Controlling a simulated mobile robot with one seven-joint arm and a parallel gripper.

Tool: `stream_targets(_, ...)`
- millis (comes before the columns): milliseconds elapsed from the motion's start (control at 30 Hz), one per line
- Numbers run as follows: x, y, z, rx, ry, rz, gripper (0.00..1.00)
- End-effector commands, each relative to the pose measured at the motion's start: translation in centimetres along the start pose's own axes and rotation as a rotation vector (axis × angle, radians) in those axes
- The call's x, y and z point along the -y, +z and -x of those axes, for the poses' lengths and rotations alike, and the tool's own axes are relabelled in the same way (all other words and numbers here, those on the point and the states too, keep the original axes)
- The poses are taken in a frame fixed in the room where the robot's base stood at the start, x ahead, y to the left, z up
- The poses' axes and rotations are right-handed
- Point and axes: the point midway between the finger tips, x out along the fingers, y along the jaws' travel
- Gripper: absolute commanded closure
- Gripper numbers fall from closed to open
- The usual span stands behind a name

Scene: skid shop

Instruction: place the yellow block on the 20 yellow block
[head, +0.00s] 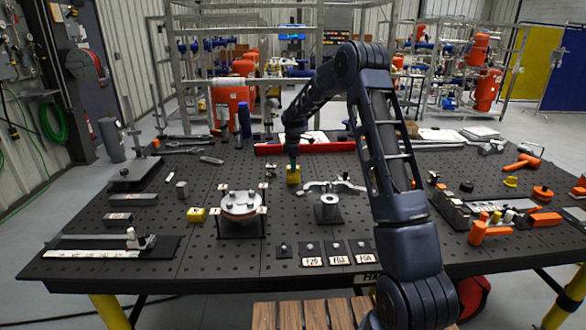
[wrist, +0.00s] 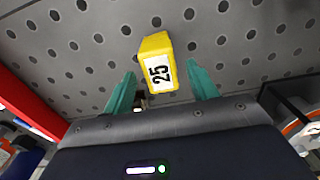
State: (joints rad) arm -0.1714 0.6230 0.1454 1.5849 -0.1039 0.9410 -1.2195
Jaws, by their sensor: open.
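A yellow block (wrist: 157,62) with a white label reading 25 shows in the wrist view, between and slightly ahead of my two teal fingers. My gripper (wrist: 162,72) is open around it, with a visible gap on each side. In the head view this yellow block (head: 293,175) is just below my gripper (head: 292,158), near the middle of the table. A second yellow block (head: 196,215) lies to the left on the table, with a marking too small to read; I cannot confirm that it says 20.
The dark perforated table (head: 165,250) has a round fixture (head: 240,204) between the two yellow blocks. A red tray (head: 290,148) lies behind. Orange tools (head: 490,232) crowd the right side.

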Motion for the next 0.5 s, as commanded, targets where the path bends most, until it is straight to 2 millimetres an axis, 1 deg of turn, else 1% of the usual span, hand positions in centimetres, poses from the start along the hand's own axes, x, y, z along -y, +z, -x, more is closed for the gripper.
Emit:
stream_targets(33,-0.1,0.0,1.1,-0.001,0.003,0.000,0.42)
stream_targets(300,-0.1,0.1,6.3,-0.001,0.004,-0.001,0.42)
stream_targets(500,0.0,0.0,9.1,0.000,0.002,0.000,0.42)
